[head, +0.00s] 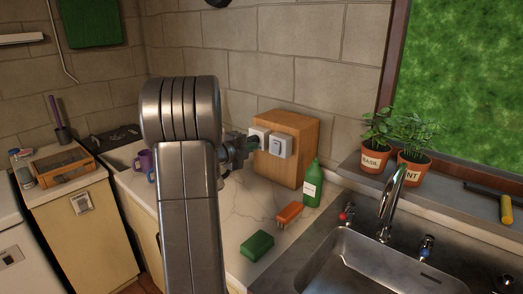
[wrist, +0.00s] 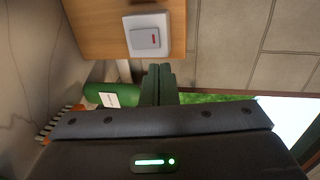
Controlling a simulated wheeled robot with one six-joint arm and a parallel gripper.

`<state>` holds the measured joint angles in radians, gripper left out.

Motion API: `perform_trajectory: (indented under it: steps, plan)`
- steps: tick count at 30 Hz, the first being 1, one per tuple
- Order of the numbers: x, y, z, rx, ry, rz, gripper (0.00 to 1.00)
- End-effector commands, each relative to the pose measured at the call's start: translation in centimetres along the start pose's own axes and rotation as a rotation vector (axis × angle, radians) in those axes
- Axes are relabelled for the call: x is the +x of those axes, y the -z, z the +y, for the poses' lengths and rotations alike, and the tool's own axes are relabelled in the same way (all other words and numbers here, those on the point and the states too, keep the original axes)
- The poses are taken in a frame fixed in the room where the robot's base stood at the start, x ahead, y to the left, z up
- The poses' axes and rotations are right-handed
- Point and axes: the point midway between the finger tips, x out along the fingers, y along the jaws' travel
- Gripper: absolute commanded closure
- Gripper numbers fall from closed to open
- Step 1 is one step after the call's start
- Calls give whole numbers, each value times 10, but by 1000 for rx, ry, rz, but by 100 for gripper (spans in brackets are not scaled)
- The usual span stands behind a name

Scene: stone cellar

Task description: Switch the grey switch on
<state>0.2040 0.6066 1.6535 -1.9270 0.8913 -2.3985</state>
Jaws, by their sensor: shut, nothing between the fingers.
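The grey switch (head: 281,146) is a boxy plate with a rocker, on the front of a wooden box (head: 302,151) on the counter. My gripper (head: 253,143) is in front of the box, left of the grey switch in the head view. In the wrist view my gripper's dark fingers (wrist: 159,70) are together and empty, with their tips just below the switch plate. I cannot tell whether they touch it.
A white plate (head: 260,134) sits left of the grey switch, partly hidden by my gripper. A green bottle (head: 312,185), an orange brush (head: 289,214) and a green sponge (head: 257,245) are on the counter. The sink (head: 390,262) is to the right.

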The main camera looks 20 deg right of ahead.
Motion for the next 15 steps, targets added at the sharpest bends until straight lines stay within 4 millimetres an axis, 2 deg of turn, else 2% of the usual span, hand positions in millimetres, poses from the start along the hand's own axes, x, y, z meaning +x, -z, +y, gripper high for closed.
perform_trajectory:
  steps: [3,6,15]
  plan:
    - [-17,-1,-4,2,1,-3,100]
    - [-24,0,-6,-1,0,-1,100]
    - [-27,0,-7,0,0,1,100]
